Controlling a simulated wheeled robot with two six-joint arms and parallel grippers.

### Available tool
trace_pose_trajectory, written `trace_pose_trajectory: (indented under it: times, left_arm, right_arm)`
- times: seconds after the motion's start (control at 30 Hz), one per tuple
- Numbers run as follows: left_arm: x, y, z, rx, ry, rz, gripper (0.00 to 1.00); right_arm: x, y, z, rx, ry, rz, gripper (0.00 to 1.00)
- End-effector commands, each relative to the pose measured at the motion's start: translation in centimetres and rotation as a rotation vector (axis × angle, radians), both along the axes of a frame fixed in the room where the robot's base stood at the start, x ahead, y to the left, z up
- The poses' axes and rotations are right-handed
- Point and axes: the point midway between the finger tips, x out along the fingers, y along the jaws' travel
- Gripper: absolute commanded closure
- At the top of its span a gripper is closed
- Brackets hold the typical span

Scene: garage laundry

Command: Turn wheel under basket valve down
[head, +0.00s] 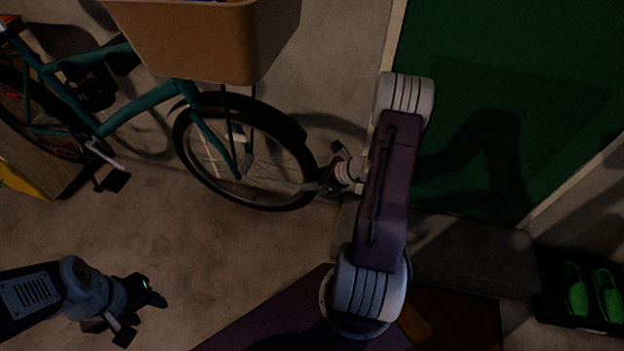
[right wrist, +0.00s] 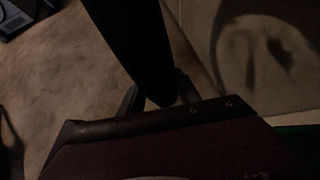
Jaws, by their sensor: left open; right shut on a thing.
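The front wheel (head: 202,157) of a teal bicycle stands below a brown basket (head: 195,42) in the head view. It has a black tyre, thin spokes and a dark mudguard over the top. My right gripper (head: 322,183) is shut on the tyre at the wheel's right side. In the right wrist view the dark tyre (right wrist: 128,45) runs down between the fingers of my right gripper (right wrist: 158,97). My left gripper (head: 142,309) is open and empty above the floor at lower left. I cannot make out the valve.
The teal bicycle frame (head: 147,104) and a pedal (head: 113,181) are left of the wheel. A green door (head: 540,60) with a grey step (head: 475,255) is at right. Green shoes (head: 576,292) lie at far right. The floor (head: 215,245) before the wheel is clear.

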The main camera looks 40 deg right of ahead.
Motion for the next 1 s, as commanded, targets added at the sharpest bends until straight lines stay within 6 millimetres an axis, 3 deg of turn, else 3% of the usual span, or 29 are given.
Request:
trace_pose_trajectory:
  times: [0.07,0.1,0.17,0.53,0.8,1.0]
  left_arm:
    - [0.0,0.0,0.0,0.0,0.0,0.0,0.53]
    - [0.0,0.0,0.0,0.0,0.0,0.0,0.53]
    - [0.0,0.0,0.0,0.0,0.0,0.0,0.53]
    - [0.0,0.0,0.3,0.0,0.0,0.0,0.53]
    - [0.0,0.0,2.6,0.0,0.0,0.0,0.53]
    - [0.0,0.0,3.3,0.0,0.0,0.0,0.53]
  right_arm:
    - [0.0,0.0,-0.1,0.0,0.002,-0.002,1.0]
    - [0.0,0.0,-0.1,0.0,0.002,-0.002,0.57]
    - [0.0,0.0,-0.1,0.0,0.002,-0.002,0.41]
    - [-0.3,-0.3,0.5,-0.001,0.0,-0.002,0.39]
    - [-4.0,-2.4,4.6,-0.001,-0.001,-0.006,0.39]
    - [-5.7,-3.2,6.1,0.001,0.0,-0.002,0.39]
